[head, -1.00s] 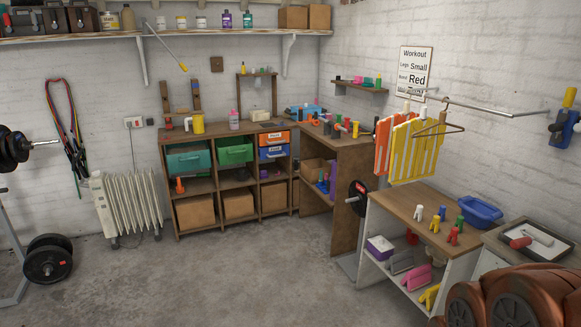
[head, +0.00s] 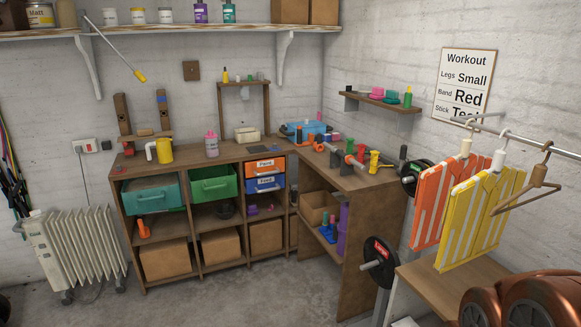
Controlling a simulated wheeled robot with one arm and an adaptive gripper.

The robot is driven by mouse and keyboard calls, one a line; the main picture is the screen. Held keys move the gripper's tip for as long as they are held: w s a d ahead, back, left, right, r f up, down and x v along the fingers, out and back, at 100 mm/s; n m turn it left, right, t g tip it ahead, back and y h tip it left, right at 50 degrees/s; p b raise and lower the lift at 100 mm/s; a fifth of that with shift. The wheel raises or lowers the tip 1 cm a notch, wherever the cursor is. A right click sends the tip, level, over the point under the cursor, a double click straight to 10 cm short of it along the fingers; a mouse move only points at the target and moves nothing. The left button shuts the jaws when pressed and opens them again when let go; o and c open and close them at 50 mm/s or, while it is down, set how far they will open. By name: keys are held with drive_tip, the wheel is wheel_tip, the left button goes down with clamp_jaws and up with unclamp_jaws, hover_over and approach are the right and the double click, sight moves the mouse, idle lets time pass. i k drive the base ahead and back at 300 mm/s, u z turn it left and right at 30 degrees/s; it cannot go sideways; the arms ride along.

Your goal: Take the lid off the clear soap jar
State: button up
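I cannot make out a clear soap jar for certain in the head view. A translucent pinkish container with a pink top (head: 211,144) stands upright on the wooden workbench (head: 232,152), right of a yellow and white jug (head: 160,151). Several small white jars (head: 137,16) stand on the high wall shelf (head: 190,30). Whether any of these is the soap jar, I cannot tell. My gripper is not in view; only copper-coloured parts of my arm show at the bottom right.
Teal (head: 152,195) and green (head: 213,184) bins sit under the bench top. A white radiator (head: 75,248) stands at the left. Orange (head: 440,215) and yellow (head: 480,220) slatted panels hang from a rail at the right. The floor (head: 240,300) before the bench is clear.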

sight(209, 136)
drive_tip(key=u, duration=0.2)
drive_tip(key=i, duration=1.85)
drive_tip(key=u, duration=0.8)
drive_tip(key=i, duration=1.6)
drive_tip(key=u, duration=0.85)
drive_tip(key=i, duration=1)
drive_tip(key=u, duration=0.3)
